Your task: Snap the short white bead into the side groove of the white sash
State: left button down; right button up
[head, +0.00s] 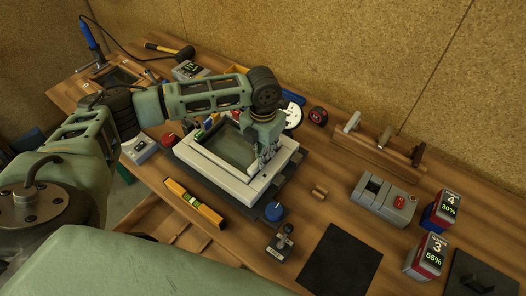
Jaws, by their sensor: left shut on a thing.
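The white sash (212,178) lies flat on a dark base in the middle of the bench, with a greenish glass pane (228,146) inside it. My left gripper (266,158) reaches down over the right-hand side of the sash. It is shut on a small white piece, which looks like the short white bead. The fingers hide most of the bead, and white on white blurs its outline. I cannot tell whether it touches the side groove. My right gripper is not in view.
A yellow level (195,203) and a blue knob (274,211) lie close in front of the sash. A wooden rack (378,152), a grey device with a red button (384,200) and a black mat (340,259) are to the right. Bare bench shows between them.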

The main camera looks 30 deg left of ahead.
pick_arm(q)
jog(key=shift+p, duration=0.5)
dwell(0.7)
jog(key=shift+p, duration=0.3)
jog(key=shift+f+b, duration=0.5)
jog(key=shift+f, duration=0.5)
jog(key=c, duration=1.7)
grip_release()
jog(key=shift+o, duration=0.2)
notch_tip(320, 180, up, 12)
